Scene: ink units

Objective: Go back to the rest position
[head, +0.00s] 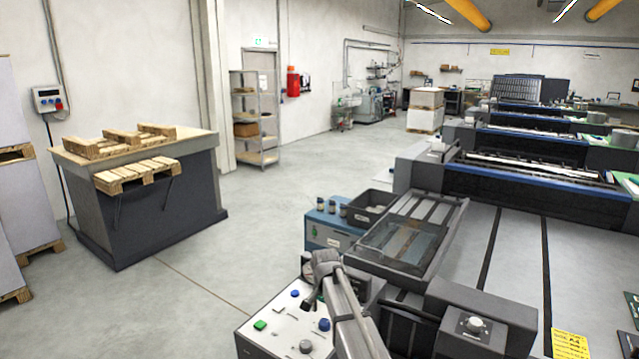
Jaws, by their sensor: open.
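My arm rises from the bottom edge in the head view, and its grey links bend over at the top. My gripper (309,304) is at its end, small and dark, pointing down over a white control panel (262,338). It is open, and I see nothing held in it. The fingertips are too small to make out clearly, and I cannot tell how far above the panel they are.
The panel carries a green button (260,325), a blue button (324,324) and grey knobs. Behind it stand a blue box (325,233) with small bottles and a black bin (368,212). A printing press fills the right. Open floor (240,245) lies left, before a workbench (150,215) with pallets.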

